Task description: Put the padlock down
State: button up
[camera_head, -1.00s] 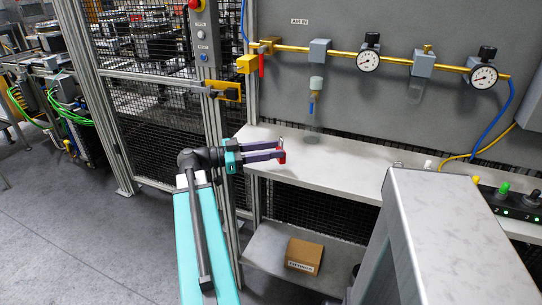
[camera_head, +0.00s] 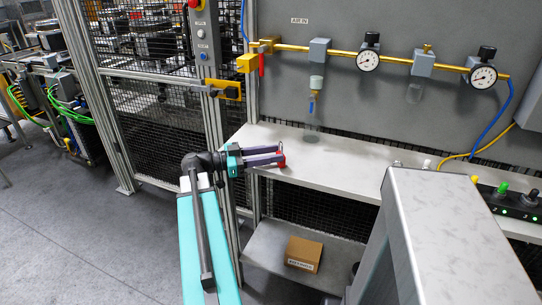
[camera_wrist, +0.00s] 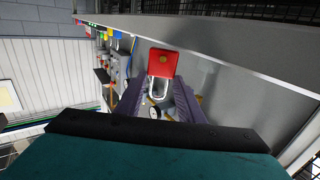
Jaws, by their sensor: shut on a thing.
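The padlock (camera_wrist: 162,63) has a red body and a silver shackle. In the wrist view it sits at the fingertips of my gripper (camera_wrist: 160,88), with the shackle between the two purple fingers. In the head view, my gripper (camera_head: 281,155) is shut on the padlock (camera_head: 281,162) at the left end of the white shelf (camera_head: 340,163). The padlock shows there only as a small red patch at the fingertips. I cannot tell whether it touches the shelf.
A cardboard box (camera_head: 303,254) lies on the lower shelf. A mesh fence (camera_head: 160,130) stands at left.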

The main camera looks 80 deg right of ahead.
jog(key=shift+f, duration=0.4)
jog(key=shift+f, duration=0.15)
jog(key=o, duration=1.1)
jog(key=shift+r, duration=0.25)
jog(key=shift+w+f, duration=0.1)
jog(key=shift+w, duration=0.15)
jog(key=b+v, duration=0.2)
jog(key=v, duration=0.9)
jog(key=shift+w+a, duration=0.2)
